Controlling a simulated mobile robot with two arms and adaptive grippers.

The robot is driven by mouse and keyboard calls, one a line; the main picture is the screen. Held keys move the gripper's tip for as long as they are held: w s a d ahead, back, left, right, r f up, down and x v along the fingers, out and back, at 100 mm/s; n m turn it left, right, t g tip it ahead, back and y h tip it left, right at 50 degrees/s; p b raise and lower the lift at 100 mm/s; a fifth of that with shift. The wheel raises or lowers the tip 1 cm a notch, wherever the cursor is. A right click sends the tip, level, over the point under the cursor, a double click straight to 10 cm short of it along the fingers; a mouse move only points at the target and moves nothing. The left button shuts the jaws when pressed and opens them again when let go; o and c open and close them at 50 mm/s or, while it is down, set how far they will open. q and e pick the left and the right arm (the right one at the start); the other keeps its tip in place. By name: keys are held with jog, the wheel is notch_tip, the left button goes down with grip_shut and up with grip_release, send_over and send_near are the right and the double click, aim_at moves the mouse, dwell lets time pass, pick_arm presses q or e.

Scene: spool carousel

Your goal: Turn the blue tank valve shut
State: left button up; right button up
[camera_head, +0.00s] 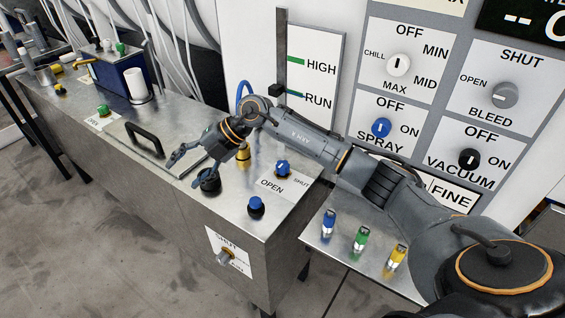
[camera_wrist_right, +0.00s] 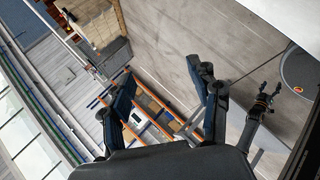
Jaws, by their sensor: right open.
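A blue knob (camera_head: 282,167) stands on the steel tank top beside a plate (camera_head: 272,184) marked OPEN and SHUT. Its pale pointer mark is too small to read surely. My right gripper (camera_head: 184,168) is open and empty above the tank top, left of the blue knob and apart from it. Its spread fingers show in the right wrist view (camera_wrist_right: 163,98) with nothing between them. A small dark jointed part with an orange ring, apparently my left gripper (camera_wrist_right: 268,96), shows at the right of that view; its jaws are unclear.
A black knob with a blue cap (camera_head: 256,206) stands near the tank's front edge. A black fitting (camera_head: 209,184) and a yellow one (camera_head: 243,153) are close to my right gripper. A black handle (camera_head: 145,137) lies left. The control panel (camera_head: 352,165) rises behind my arm.

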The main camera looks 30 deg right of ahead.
jog(key=w+d+m+g+h, duration=0.15)
jog(key=d+h, duration=0.35)
jog(key=d, duration=0.8)
notch_tip(320, 180, up, 3)
jog(key=m+g+h, duration=0.2)
jog(key=m+h, duration=0.2)
jog(key=h, duration=0.1)
send_over(283, 164)
jog(key=shift+n, duration=0.35)
notch_tip(283, 164, down, 13)
jog(key=p, duration=0.2)
jog(key=shift+p, duration=0.3)
jog(key=c, duration=1.2)
